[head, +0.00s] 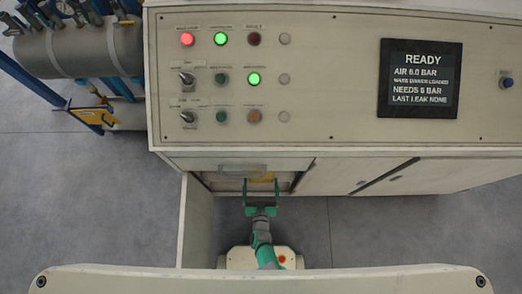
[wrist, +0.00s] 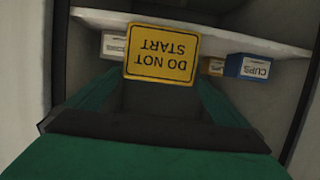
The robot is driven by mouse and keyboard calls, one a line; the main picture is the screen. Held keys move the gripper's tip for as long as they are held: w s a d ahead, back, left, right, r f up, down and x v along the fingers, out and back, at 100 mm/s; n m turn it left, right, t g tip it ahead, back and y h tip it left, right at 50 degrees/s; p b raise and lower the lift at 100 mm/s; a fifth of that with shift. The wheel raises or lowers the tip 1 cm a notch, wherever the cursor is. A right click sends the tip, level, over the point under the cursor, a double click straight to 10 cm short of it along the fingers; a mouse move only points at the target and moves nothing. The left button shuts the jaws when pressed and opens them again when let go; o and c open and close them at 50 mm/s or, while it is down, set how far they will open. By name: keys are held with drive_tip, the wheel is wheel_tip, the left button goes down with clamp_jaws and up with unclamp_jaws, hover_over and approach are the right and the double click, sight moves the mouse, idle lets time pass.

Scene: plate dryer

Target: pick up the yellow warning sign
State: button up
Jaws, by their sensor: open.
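The yellow warning sign (wrist: 162,55) reads "DO NOT START" and appears upside down in the wrist view, in front of a pale shelf in an open cabinet. My gripper (head: 261,184) is open and points into the cabinet opening. Its green fingers lie either side of the sign's lower part in the wrist view. I cannot tell whether they touch it.
A blue CUPS box (wrist: 248,66) and a pale box (wrist: 114,45) stand beside the sign. An open cabinet door (head: 196,222) stands left of my arm. The console (head: 330,110) overhangs the opening; its display (head: 420,78) reads READY. Another yellow item (head: 92,115) is at left.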

drive_tip(key=x, duration=0.2)
drive_tip(key=r+x, duration=0.1)
drive_tip(key=x, duration=0.1)
drive_tip(key=shift+w+d, duration=0.1)
drive_tip(key=shift+w, duration=0.2)
drive_tip(key=shift+w+f, duration=0.2)
drive_tip(key=shift+w, duration=0.1)
drive_tip(key=c, duration=0.9)
drive_tip(key=shift+r, duration=0.15)
